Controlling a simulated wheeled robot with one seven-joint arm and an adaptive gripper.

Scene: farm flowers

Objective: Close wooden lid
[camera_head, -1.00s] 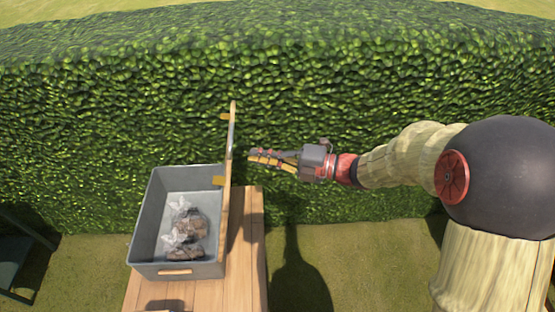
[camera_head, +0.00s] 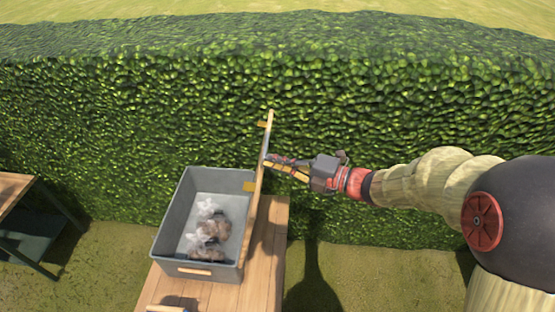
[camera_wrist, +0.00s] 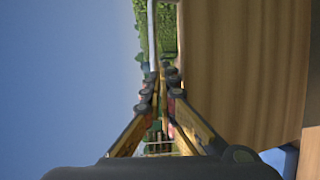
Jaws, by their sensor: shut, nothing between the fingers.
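The wooden lid (camera_head: 262,165) stands upright, seen nearly edge-on, along the right side of the grey box (camera_head: 166,232). In the wrist view the lid's broad wooden face (camera_wrist: 240,70) fills the right part. My gripper (camera_head: 267,161) is shut and empty, on the outer right side of the lid at about mid height. Its fingertips (camera_wrist: 164,70) are at or very near the lid; I cannot tell if they touch. The box is open at the top and holds clear bags with brown contents (camera_head: 211,227).
The box stands on a wooden table (camera_head: 265,240). A second table (camera_head: 12,190) stands at the left, with grass between. A tall hedge (camera_head: 150,110) runs behind. A wooden handle-like piece (camera_head: 166,308) shows at the bottom edge.

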